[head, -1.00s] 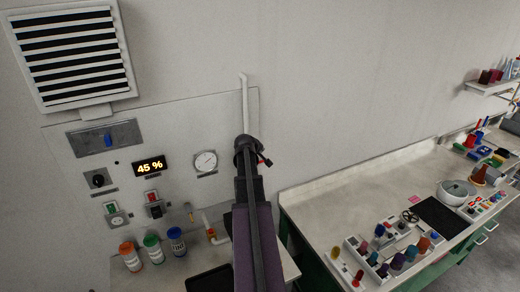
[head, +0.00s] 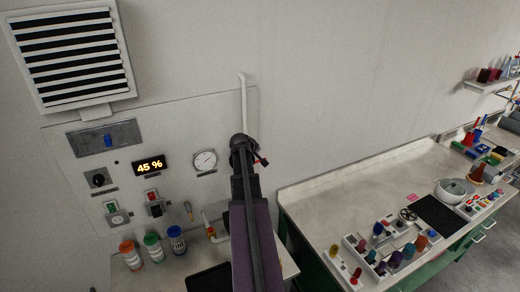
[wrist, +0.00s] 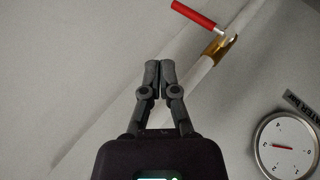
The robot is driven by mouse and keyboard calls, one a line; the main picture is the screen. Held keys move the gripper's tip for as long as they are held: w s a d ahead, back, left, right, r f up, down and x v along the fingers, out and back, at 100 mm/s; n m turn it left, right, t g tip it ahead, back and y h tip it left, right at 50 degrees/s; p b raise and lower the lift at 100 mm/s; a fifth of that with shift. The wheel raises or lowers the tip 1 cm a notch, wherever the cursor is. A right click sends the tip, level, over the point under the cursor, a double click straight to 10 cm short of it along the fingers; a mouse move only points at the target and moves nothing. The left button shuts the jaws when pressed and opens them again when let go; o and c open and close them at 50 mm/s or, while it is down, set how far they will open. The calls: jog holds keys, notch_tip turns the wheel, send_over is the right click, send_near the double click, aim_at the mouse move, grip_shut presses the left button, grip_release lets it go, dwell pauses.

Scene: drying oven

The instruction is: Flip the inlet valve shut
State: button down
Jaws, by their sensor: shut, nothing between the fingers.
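The inlet valve shows in the wrist view as a brass body (wrist: 220,47) on a white pipe with a red lever handle (wrist: 195,15). The lever sticks out across the pipe at the top of that view. In the head view a bit of the red handle (head: 262,161) shows just right of my wrist. My gripper (wrist: 157,68) is shut and empty, with its fingertips together. In the wrist view the fingertips are left of and below the brass body, apart from it in the picture. In the head view my arm hides the fingers and the valve body.
The white pipe (head: 243,100) runs up the wall panel. A round gauge (head: 205,160) sits left of my wrist and also shows in the wrist view (wrist: 287,147). A lit 45 % display (head: 149,165) is farther left. Several capped jars (head: 153,250) stand below. A cluttered bench (head: 330,205) is at right.

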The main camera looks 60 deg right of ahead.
jog(key=w+a+f+y+b, duration=0.2)
jog(key=w+a+f+b, duration=0.3)
jog(key=a, duration=0.7)
jog(key=w+a+f+n+y+b, duration=0.1)
jog(key=w+a+f+y+b, duration=0.15)
jog(key=a+f, duration=0.65)
jog(key=w+a+f+y+b, duration=0.1)
jog(key=w+a+f+b, duration=0.3)
jog(key=a, duration=1)
jog(key=s+a+f+n+y+b, duration=0.1)
jog(key=s+a+f+b, duration=0.1)
jog(key=a, duration=0.7)
jog(key=s+a+f+g+y+b, duration=0.1)
jog(key=a+f+b, duration=0.4)
jog(key=a, duration=0.5)
jog(key=s+a+f+n+y+b, duration=0.1)
jog(key=s+a+f+y+b, duration=0.1)
jog(key=a, duration=0.8)
jog(key=s+f+b, duration=0.1)
jog(key=s+f, duration=0.1)
jog(key=s, duration=0.1)
jog(key=shift+s+a+f+n+g+b, duration=0.25)
jog(key=shift+n+g+b, duration=0.05)
jog(key=shift+g+b, duration=0.1)
jog(key=shift+d+y, duration=0.15)
jog(key=shift+y, duration=0.1)
